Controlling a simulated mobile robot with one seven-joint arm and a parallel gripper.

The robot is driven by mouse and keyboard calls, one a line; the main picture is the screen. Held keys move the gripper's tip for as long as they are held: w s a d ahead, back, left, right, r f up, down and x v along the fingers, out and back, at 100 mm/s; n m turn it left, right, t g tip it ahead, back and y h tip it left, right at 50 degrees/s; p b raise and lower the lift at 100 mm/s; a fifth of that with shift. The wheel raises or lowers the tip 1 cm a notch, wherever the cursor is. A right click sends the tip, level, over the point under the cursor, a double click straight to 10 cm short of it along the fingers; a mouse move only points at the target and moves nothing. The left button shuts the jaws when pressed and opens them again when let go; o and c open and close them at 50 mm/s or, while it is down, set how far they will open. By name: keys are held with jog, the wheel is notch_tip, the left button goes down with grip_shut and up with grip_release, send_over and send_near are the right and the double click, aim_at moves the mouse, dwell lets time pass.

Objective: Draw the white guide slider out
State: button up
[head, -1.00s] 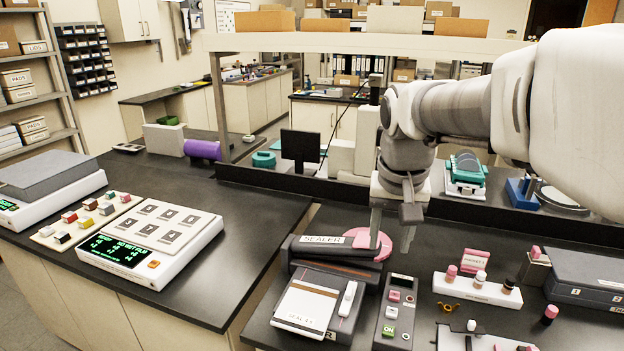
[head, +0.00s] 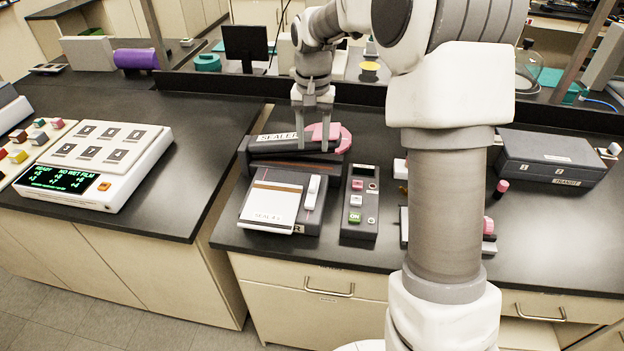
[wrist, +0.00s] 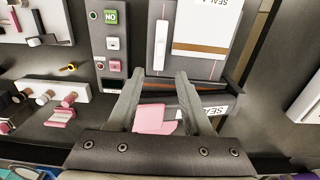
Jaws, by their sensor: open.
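The sealer (head: 257,205) is a dark grey unit with a raised bar labelled SEALER at its back. The white guide slider (head: 312,192) is a slim upright-looking bar on the sealer's right part, beside a white labelled plate (head: 270,208). In the wrist view the slider (wrist: 160,47) lies just beyond the fingertips, in line with the gap between them. My gripper (head: 312,147) is open and empty, pointing down at the sealer's rear right end. It appears apart from the slider. A pink rounded piece (head: 341,138) shows behind the fingers.
A grey control box (head: 359,222) with pink and green buttons stands close right of the sealer. A dark raised ledge (head: 200,100) runs behind. My arm hides part of the bench to the right. Bare black bench (head: 185,215) lies left of the sealer.

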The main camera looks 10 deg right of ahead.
aim_at(313, 184)
notch_tip(313, 184, down, 13)
jog(key=shift+r, duration=0.2)
grip_shut()
dwell(0.3)
dwell(1.2)
